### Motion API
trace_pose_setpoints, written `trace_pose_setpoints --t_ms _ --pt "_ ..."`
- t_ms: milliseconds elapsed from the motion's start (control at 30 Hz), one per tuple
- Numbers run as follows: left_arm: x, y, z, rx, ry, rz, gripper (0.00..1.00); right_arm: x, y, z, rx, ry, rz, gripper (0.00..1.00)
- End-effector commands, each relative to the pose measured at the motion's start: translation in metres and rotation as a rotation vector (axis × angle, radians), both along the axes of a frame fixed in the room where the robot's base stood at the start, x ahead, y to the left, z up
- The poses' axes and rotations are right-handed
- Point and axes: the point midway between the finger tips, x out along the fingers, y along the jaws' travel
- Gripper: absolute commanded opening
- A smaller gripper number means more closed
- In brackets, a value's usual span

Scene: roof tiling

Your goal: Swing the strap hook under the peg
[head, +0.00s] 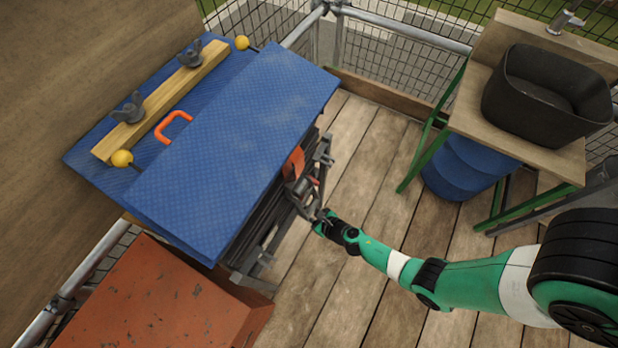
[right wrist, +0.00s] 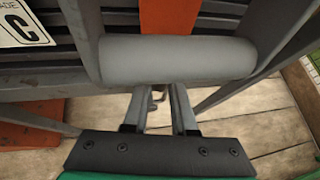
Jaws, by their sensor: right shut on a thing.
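An orange strap (right wrist: 166,17) hangs down the front of a dark slatted frame in the right wrist view; it also shows in the head view (head: 293,162). Its lower end goes out of sight behind a thick grey horizontal cylinder (right wrist: 177,60). My right gripper (right wrist: 159,98) is just below the cylinder, its fingers close together. A small brassy metal piece (right wrist: 157,95), perhaps the strap hook, shows between the fingers; most of it is hidden. In the head view my right gripper (head: 325,218) is low beside the frame's right side. I cannot make out the peg for certain.
Blue panels (head: 240,140) cover the frame, with a wooden batten (head: 160,105) and an orange handle (head: 173,126). A rust-red block (head: 150,300) stands at lower left. A bench (head: 485,95) with a black basin (head: 545,90) is at right. Plank floor (head: 370,165) between is clear.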

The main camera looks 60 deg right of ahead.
Motion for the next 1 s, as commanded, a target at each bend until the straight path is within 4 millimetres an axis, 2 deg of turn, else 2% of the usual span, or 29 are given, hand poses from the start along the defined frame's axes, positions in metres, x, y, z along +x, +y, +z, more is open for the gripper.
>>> trace_pose_setpoints --t_ms 267,700,733,800,900,1000 --pt "0.0000 0.0000 0.0087 0.000 0.000 0.000 0.50 0.0001 0.0103 0.0007 0.084 0.001 0.001 0.00" --pt "0.0000 0.0000 0.0088 0.000 0.000 0.000 0.50 0.0000 0.0120 -0.0002 0.097 0.001 0.001 0.00" --pt "0.0000 0.0000 0.0088 0.000 0.000 0.000 0.50 0.0000 0.0120 -0.0002 0.097 0.001 0.001 0.27" --pt "-0.0001 0.0000 0.0089 0.000 0.000 0.000 0.50 -0.0001 0.0120 -0.0002 0.097 0.001 0.001 0.40" --pt "0.0000 0.0000 0.0088 0.000 0.000 0.000 0.50 -0.0002 0.0118 -0.0002 0.096 0.001 0.001 0.56" --pt "0.0000 0.0000 0.0088 0.000 0.000 0.000 0.50 -0.0002 0.0117 -0.0002 0.095 0.001 0.002 0.56"
